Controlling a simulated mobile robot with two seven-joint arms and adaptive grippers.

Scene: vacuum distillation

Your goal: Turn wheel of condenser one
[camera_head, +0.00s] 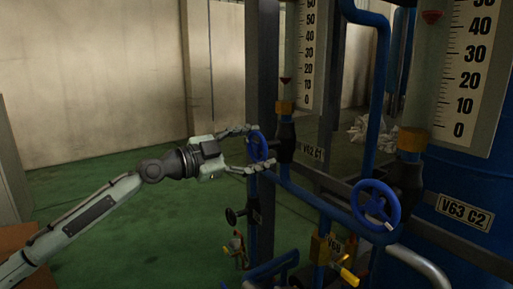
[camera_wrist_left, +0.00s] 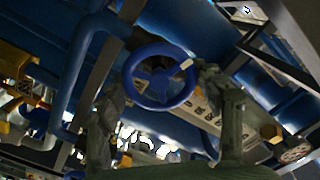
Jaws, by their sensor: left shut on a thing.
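The blue wheel of condenser one (camera_head: 257,141) is seen nearly edge-on in the head view, left of the label V62 C1 (camera_head: 312,152). My left gripper (camera_head: 262,148) reaches it from the left, with one finger above and one below, shut on its rim. In the left wrist view the wheel (camera_wrist_left: 160,102) faces the camera as a ring with spokes and a small pale mark at upper right. The left gripper's fingers (camera_wrist_left: 160,82) stand on either side of it. The exact finger contacts are hard to see. My right gripper is not in view.
Blue pipes, a dark upright post (camera_head: 262,60) and yellow-handled valves (camera_head: 349,277) crowd the area below and behind. The green floor (camera_head: 110,170) at left is open.

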